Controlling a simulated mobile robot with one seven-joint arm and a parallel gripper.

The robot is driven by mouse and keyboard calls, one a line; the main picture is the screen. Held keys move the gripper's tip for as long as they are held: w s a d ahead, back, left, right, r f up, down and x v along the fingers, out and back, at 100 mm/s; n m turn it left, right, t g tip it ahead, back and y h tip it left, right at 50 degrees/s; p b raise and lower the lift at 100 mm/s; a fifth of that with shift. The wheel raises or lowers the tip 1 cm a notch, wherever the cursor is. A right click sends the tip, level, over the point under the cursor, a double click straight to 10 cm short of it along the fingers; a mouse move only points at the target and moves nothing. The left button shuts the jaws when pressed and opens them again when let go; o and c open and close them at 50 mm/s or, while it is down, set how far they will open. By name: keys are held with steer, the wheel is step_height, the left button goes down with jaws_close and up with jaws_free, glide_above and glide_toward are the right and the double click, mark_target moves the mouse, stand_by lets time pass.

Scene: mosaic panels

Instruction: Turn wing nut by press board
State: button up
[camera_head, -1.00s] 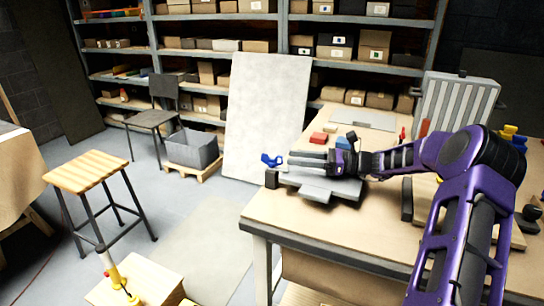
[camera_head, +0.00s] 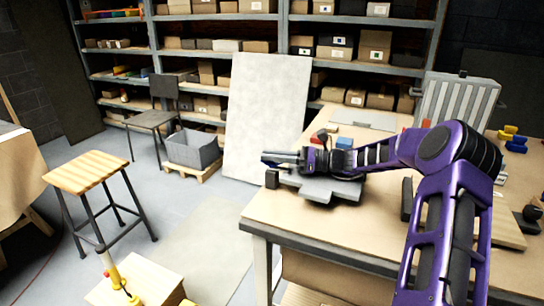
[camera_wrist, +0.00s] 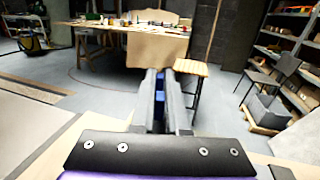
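My gripper (camera_head: 270,158) reaches left over the near-left corner of the workbench, its fingers level. In the wrist view my fingers (camera_wrist: 160,85) lie close together with a narrow gap. The blue wing nut (camera_wrist: 159,98) shows in this gap, between the fingers. In the head view the fingers hide most of the wing nut. I cannot tell whether the fingers press on it or only stand around it. A grey press board (camera_head: 325,190) lies on the bench under my gripper. A small black block (camera_head: 272,179) stands by its left end.
A red block (camera_head: 319,137) and a blue block (camera_head: 344,142) lie behind my wrist on the workbench (camera_head: 300,225). A large pale panel (camera_head: 265,110) leans behind the bench. A stool (camera_head: 88,172) stands on the floor at left. The front bench top is clear.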

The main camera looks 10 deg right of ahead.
jaws_close()
steer(key=shift+r+m+t+h+p, duration=0.15)
steer(key=shift+m+t+h+p, duration=0.2)
steer(key=shift+t, duration=0.25)
steer(key=shift+m+t+h, duration=0.75)
steer(key=shift+m+t, duration=0.4)
steer(key=shift+t, duration=0.35)
steer(key=o, duration=0.6)
jaws_free()
steer(key=shift+d, duration=0.1)
